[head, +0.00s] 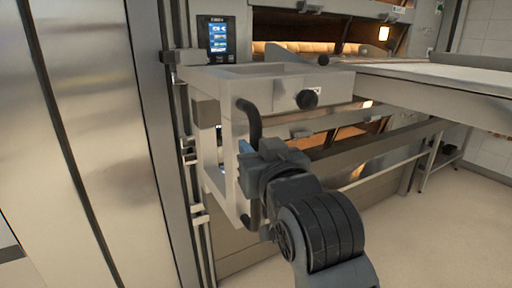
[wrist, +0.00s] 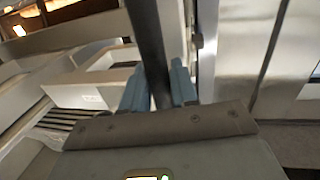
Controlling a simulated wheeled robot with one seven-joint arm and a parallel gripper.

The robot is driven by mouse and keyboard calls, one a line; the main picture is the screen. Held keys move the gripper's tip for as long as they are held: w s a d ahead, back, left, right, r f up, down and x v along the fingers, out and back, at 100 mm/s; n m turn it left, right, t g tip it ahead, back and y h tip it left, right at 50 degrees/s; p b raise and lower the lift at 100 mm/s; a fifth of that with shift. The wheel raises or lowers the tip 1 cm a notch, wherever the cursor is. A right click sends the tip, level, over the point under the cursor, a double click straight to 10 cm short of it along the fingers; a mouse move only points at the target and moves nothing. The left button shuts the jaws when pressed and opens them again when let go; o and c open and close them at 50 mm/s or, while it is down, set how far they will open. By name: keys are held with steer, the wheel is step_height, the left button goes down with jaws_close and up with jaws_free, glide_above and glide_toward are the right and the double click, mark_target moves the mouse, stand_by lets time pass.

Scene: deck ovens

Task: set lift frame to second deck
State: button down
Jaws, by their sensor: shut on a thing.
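The lift frame (head: 225,130) is a pale grey metal carriage beside a vertical rail (head: 187,125) at the oven's left edge. A black upright bar handle (head: 248,118) is on its near side, and a black round knob (head: 307,99) is on its front plate. My gripper (head: 246,158) is shut on the handle, around its middle. In the wrist view, the two blue-grey fingers (wrist: 158,88) lie either side of the dark handle bar (wrist: 149,35). An upper oven deck (head: 300,48) with loaves shows behind the frame; lower decks are partly hidden by the frame and my arm.
A long pale loader table (head: 440,88) extends right from the frame at about its top height. A lit control screen (head: 217,37) is above the frame. A tall steel panel (head: 85,140) stands close at left. Floor (head: 440,230) is clear at lower right.

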steer(key=c, duration=1)
jaws_free()
steer(key=shift+r, duration=0.3)
steer(key=shift+b+v, duration=0.9)
steer(key=shift+v, duration=3)
steer(key=shift+f, duration=0.1)
steer(key=s+d+f+m+h, duration=0.1)
steer(key=s+d+f+h, duration=0.1)
steer(key=s+d+f, duration=0.65)
steer(key=s+d+f+m+h, duration=0.1)
steer(key=s+d+f, duration=0.4)
steer(key=f, duration=0.6)
steer(key=s+d+f+m+h, duration=0.1)
steer(key=s+d, duration=0.2)
steer(key=s, duration=0.5)
steer(key=s+d+f+g+h, duration=0.1)
steer(key=s+d, duration=0.2)
steer(key=s, duration=0.6)
steer(key=s+d+m+h, duration=0.1)
steer(key=s+d+h, duration=0.1)
steer(key=s, duration=0.6)
steer(key=shift+s+d+f+m+g, duration=0.25)
steer(key=shift+d+f+m+g, duration=0.05)
steer(key=shift+d+f, duration=0.1)
